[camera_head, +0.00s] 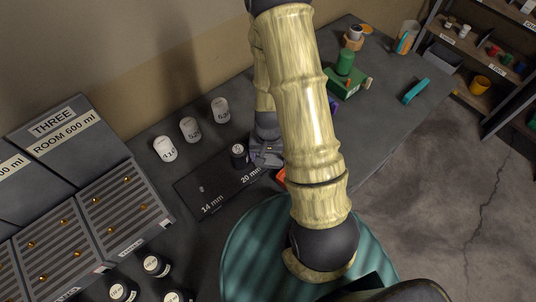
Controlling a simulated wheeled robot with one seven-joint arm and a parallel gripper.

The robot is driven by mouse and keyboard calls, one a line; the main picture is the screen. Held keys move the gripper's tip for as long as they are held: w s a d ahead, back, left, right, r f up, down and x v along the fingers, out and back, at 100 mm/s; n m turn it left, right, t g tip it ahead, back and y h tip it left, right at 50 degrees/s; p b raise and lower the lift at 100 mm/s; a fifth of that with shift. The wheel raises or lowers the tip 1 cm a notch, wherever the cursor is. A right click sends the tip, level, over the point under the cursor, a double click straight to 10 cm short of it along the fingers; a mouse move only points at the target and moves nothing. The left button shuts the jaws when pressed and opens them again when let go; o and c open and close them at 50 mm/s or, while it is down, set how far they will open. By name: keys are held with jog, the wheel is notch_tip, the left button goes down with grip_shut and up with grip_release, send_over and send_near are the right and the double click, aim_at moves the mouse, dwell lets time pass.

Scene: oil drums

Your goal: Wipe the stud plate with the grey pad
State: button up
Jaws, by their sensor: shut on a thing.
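The stud plate (222,188) is a dark slab lying on the grey bench, marked 14 mm and 20 mm. A small stud (201,188) stands near its 14 mm mark. A black cylinder with a pale-marked top (238,153) stands upright by the 20 mm mark. My gripper (263,160) is low at the right end of the plate, just right of the black cylinder, and shut. The grey pad cannot be made out clearly; what the jaws hold is mostly hidden, and I cannot tell whether it touches the plate.
Three white jars (190,129) stand behind the plate. Slotted racks (125,208) are at left, with black jars (157,265) in front. An orange thing (281,176) is half hidden by my arm. A green round surface (250,250) is in front. A green box (347,88) stands at back right.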

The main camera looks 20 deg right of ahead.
jog(key=shift+f, duration=0.15)
jog(key=shift+w+a+p, duration=0.2)
jog(key=shift+w+p, duration=0.05)
jog(key=shift+w, duration=0.55)
jog(key=shift+w+a+p, duration=0.2)
jog(key=shift+w+p, duration=0.05)
jog(key=shift+w, duration=0.5)
jog(key=shift+w+a, duration=0.2)
jog(key=shift+w, duration=0.1)
jog(key=shift+a, duration=0.1)
jog(key=shift+w+a+r+p, duration=0.15)
jog(key=shift+w+a+p, duration=0.2)
jog(key=shift+w, duration=0.45)
jog(key=shift+w+a+r+p, duration=0.1)
jog(key=shift+w+a+p, duration=0.15)
jog(key=shift+w, duration=0.55)
jog(key=shift+w+d, duration=0.15)
jog(key=shift+w, duration=0.1)
